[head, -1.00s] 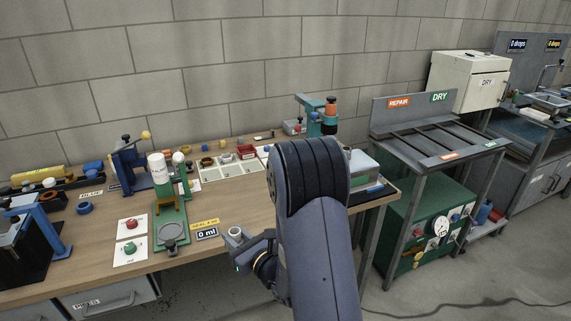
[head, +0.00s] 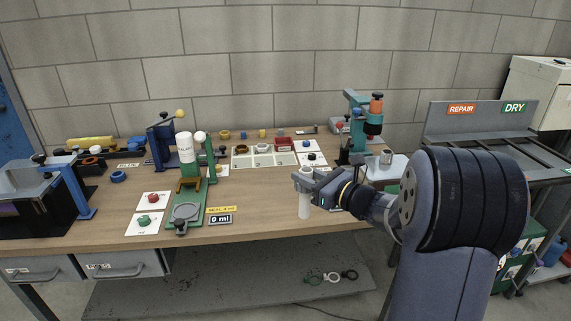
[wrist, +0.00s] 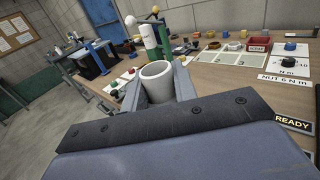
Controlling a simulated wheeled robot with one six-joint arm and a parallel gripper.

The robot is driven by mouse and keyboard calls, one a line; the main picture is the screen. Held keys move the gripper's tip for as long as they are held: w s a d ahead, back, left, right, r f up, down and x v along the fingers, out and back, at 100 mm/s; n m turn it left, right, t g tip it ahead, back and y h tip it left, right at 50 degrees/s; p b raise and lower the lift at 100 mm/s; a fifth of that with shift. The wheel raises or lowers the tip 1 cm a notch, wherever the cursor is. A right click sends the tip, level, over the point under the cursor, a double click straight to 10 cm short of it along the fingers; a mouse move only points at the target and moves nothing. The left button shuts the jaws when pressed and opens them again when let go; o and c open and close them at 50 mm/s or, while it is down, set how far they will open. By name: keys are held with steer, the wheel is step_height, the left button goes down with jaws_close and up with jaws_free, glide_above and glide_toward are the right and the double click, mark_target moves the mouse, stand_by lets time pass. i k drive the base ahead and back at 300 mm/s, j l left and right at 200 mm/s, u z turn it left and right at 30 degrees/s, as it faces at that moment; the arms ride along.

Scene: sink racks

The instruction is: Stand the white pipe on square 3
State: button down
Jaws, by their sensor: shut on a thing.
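The white pipe (head: 304,208) is upright in my gripper (head: 309,184), in front of the table's front part in the head view. Its open round top (wrist: 157,70) faces the wrist camera. My gripper is shut on the pipe near its upper end, with one jaw on each side in the wrist view (wrist: 157,88). The pipe's lower end is hidden in the wrist view, and I cannot tell if it touches the table.
A green stand (head: 187,205) with a white bottle is left of the pipe, by a 0 ml display (head: 220,219). White cards with a red button (head: 153,198) and a green button (head: 144,221) lie further left. A teal press (head: 356,125) stands behind right. Bare wood (head: 265,205) lies left of the pipe.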

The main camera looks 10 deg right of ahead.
mark_target(286, 159)
steer(key=i, duration=1.45)
